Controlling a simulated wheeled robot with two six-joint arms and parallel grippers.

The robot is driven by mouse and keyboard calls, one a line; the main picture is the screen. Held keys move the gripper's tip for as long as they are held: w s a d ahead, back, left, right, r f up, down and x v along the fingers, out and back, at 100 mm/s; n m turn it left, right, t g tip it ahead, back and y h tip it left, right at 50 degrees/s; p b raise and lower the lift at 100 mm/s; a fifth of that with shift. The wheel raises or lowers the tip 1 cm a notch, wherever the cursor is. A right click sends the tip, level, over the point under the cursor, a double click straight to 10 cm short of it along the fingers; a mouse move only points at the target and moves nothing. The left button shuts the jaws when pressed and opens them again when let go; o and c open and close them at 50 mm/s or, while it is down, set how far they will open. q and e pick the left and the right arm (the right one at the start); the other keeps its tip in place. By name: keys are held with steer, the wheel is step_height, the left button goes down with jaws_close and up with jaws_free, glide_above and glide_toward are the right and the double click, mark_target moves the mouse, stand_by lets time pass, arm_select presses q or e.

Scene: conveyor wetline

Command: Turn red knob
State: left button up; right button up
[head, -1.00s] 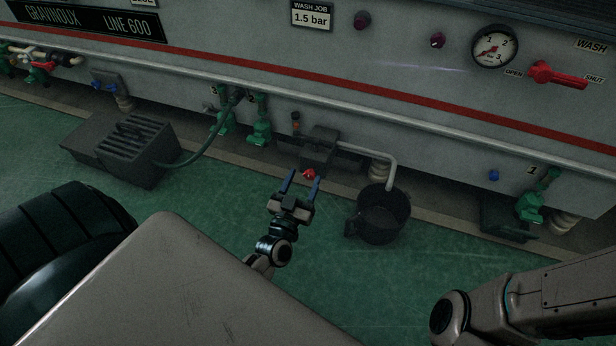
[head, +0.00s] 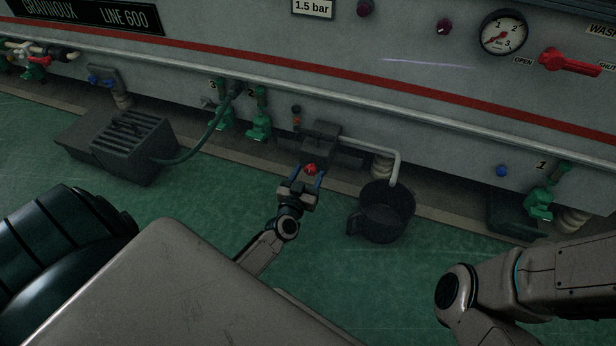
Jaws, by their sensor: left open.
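A small red knob (head: 310,169) sits at the front of a dark valve block (head: 322,140) low on the machine. My left gripper (head: 306,177) is open, with its blue fingertips on either side of the red knob. Whether the fingers touch the knob cannot be told. A pale pipe (head: 385,153) runs from the block and bends down to a dark jug (head: 384,214) on the floor. My right arm shows at the lower right, but its gripper is out of view.
A red lever (head: 568,63) between OPEN and SHUT labels is higher on the panel, beside a round gauge (head: 503,35). A dark grated box (head: 125,140) with a green hose (head: 205,140) stands at left.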

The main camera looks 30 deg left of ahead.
arm_select(q)
steer(key=shift+w, duration=0.2)
steer(key=c, duration=1)
steer(key=shift+o, duration=0.2)
